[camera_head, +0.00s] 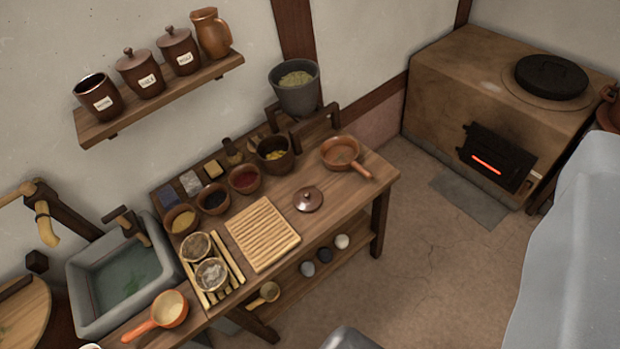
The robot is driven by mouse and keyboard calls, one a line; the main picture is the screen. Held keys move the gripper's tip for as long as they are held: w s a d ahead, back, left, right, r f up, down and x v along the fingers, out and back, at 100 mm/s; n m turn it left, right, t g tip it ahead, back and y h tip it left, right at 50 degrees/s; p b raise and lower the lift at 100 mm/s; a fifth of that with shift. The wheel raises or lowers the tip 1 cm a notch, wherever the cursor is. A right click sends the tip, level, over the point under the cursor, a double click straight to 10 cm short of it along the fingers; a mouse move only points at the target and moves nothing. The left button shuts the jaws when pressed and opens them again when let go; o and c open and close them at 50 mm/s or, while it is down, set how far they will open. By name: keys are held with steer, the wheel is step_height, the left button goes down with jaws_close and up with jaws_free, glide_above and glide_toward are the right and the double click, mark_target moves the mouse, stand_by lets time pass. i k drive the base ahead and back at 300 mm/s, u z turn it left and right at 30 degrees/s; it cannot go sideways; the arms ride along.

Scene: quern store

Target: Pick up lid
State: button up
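A small round brown lid (308,201) with a knob lies flat, knob up, on the wooden table (345,200), to the right of a slatted wooden board (262,234). Nothing covers it. On the wall shelf an open brown jar (99,101) with a white label stands without a lid. Two labelled jars beside it, a middle one (140,77) and a right one (180,54), wear similar knobbed brown lids. A large black lid (551,77) lies on the stove top. My gripper's fingers do not show in this view.
An orange pan (341,154), several bowls and a grey pot (295,88) stand around the lid's table. A stone sink (122,278) is at left. The stove (450,80) glows at back right. Open floor (430,265) lies right of the table. A grey shape (570,260) fills the right edge.

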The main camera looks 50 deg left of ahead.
mark_target(307, 199)
steer(key=u, duration=0.55)
steer(key=i, duration=1.15)
steer(key=u, duration=0.75)
